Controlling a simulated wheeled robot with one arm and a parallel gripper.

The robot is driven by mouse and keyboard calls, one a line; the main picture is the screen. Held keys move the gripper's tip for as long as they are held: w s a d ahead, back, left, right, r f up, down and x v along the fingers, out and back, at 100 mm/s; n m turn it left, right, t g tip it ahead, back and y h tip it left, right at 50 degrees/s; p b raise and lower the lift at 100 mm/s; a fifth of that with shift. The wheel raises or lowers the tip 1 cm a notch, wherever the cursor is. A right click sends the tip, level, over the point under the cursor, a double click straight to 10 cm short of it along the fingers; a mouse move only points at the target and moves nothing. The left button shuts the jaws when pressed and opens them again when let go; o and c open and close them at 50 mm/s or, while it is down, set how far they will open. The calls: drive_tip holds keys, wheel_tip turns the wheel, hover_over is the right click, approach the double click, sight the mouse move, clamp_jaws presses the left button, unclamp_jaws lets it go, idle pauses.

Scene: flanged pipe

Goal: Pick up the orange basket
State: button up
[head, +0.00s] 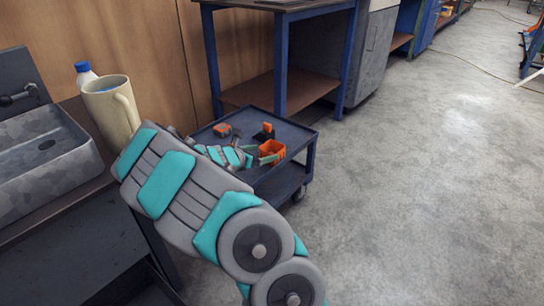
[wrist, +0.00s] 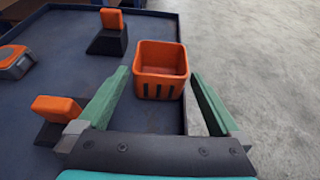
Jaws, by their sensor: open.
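The orange basket (wrist: 162,88) is a small open-topped box with dark slots along its near side. It stands upright on the dark cart top, near the cart's right edge. It also shows in the head view (head: 272,150), just beyond the end of my arm. My gripper (wrist: 158,82) is open, with its two green fingers spread wide. In the wrist view the basket lies ahead between the fingers, nearer the right one. I cannot tell whether a finger touches it. The basket looks empty inside.
The cart (head: 290,178) also holds an orange-and-black item (wrist: 112,32) behind the basket, another (wrist: 57,112) beside the left finger, and an orange-and-grey item (wrist: 15,62) at far left. A sink (head: 45,160) and a beige pitcher (head: 108,108) stand left of my arm. Open floor lies right.

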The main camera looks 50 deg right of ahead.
sight(278, 148)
drive_tip(key=shift+x, duration=3)
drive_tip(key=c, duration=1)
drive_tip(key=shift+r, duration=0.15)
